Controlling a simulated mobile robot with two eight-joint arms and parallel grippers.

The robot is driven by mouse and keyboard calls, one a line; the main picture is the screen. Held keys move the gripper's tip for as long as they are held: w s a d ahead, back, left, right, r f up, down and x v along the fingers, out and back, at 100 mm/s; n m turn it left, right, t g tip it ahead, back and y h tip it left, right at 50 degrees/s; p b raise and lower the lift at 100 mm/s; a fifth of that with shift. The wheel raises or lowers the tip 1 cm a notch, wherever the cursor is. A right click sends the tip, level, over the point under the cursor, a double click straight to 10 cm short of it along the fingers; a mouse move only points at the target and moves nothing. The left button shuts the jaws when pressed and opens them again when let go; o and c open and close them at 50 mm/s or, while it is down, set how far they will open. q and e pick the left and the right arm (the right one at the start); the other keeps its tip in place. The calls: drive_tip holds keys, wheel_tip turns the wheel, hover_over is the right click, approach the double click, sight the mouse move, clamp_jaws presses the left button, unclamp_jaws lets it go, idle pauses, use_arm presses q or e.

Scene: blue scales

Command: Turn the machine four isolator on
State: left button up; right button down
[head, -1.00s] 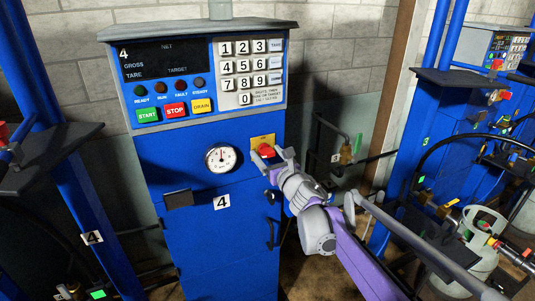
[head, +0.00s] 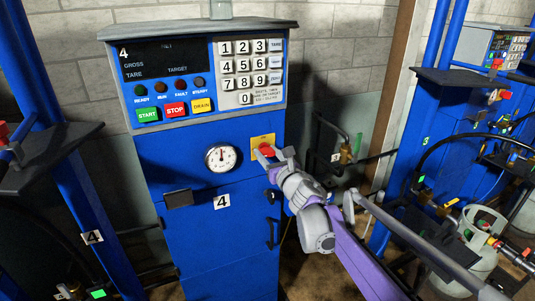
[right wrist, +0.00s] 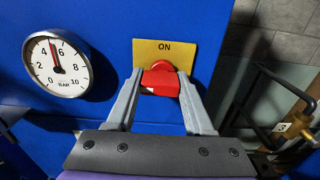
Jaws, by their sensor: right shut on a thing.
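The machine four isolator is a red rotary knob (head: 265,149) on a yellow plate (head: 262,139), on the blue front panel right of the gauge. In the right wrist view the red knob (right wrist: 160,79) sits below the word ON on the yellow plate (right wrist: 165,50). My right gripper (head: 272,155) is shut on the knob, with one finger on each side of it in the right wrist view (right wrist: 160,85). The fingers hide part of the knob, and I cannot tell its exact angle. My left gripper is not in view.
Machine four's cabinet (head: 222,260) carries a round pressure gauge (head: 221,157), a dark display (head: 165,58), a keypad (head: 249,75) and START, STOP and DRAIN buttons. A pipe with a brass valve (head: 346,153) is to the right. Machine three (head: 440,120) and a gas cylinder (head: 480,235) stand further right.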

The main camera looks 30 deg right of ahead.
drive_tip(key=shift+m, duration=0.3)
drive_tip(key=m, duration=0.7)
drive_tip(key=shift+r+m, duration=0.1)
drive_tip(key=shift+m, duration=0.2)
drive_tip(key=m, duration=0.4)
drive_tip(key=shift+d+b, duration=0.1)
drive_tip(key=shift+b, duration=0.2)
drive_tip(key=m, duration=0.5)
drive_tip(key=shift+b, duration=0.35)
drive_tip(key=shift+m, duration=0.4)
drive_tip(key=shift+c, duration=1.4)
unclamp_jaws()
